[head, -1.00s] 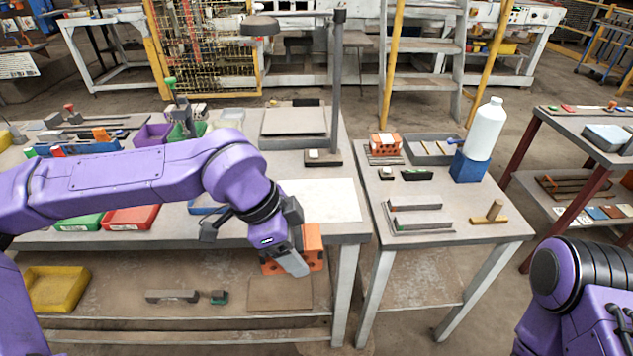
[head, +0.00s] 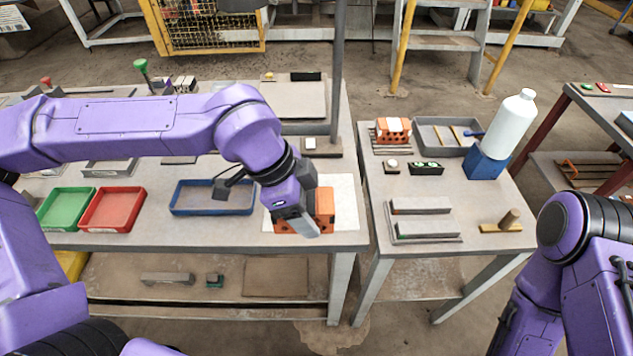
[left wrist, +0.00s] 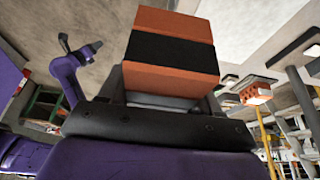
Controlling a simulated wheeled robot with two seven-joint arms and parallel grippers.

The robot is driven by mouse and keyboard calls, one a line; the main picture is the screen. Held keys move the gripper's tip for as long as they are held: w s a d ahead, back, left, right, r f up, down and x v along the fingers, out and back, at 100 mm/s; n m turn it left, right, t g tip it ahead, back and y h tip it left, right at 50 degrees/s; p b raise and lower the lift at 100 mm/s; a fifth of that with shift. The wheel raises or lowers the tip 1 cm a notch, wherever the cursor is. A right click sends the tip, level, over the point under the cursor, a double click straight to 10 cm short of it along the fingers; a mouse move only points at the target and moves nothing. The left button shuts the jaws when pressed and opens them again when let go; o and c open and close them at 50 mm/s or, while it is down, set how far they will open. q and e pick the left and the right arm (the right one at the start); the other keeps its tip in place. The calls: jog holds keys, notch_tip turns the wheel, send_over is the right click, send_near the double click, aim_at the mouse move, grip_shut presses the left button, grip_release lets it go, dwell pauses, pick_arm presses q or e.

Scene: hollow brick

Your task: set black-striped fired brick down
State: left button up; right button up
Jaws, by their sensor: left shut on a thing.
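The black-striped fired brick (head: 325,204) is orange and partly hidden behind my left gripper (head: 303,224) in the head view. The left wrist view shows the brick (left wrist: 170,78) large, with a wide black band between its orange ends. My left gripper is shut on it. The brick is over the white sheet (head: 346,190) near the bench's front edge; I cannot tell whether it touches the sheet. My right arm shows at the right edge of the head view, but its gripper is out of view.
A blue tray (head: 178,211), a red tray (head: 112,209) and a green tray (head: 65,209) lie left of the sheet. A post stand (head: 310,151) is behind it. On the side table are another brick (head: 393,140), a white bottle (head: 510,125) on a blue block and metal bars (head: 420,204).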

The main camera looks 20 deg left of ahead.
pick_arm(q)
jog(key=w+a+f+p, duration=0.1)
jog(key=w+f+p, duration=0.1)
jog(key=w+f, duration=0.1)
jog(key=w+a+f+p, duration=0.1)
jog(key=w+a+f, duration=0.1)
jog(key=w, duration=0.3)
jog(key=w+a+f+p, duration=0.1)
jog(key=w+f+p, duration=0.1)
jog(key=w+f, duration=0.2)
jog(key=shift+w+a+f+p, duration=0.15)
jog(key=shift+w+a+p, duration=0.2)
jog(key=shift+w, duration=0.15)
notch_tip(320, 180, down, 3)
jog(key=shift+r+p, duration=0.15)
jog(key=shift+p, duration=0.15)
jog(key=shift+w+a+f, duration=0.1)
jog(key=shift+w+f, duration=0.05)
jog(key=shift+f, duration=0.3)
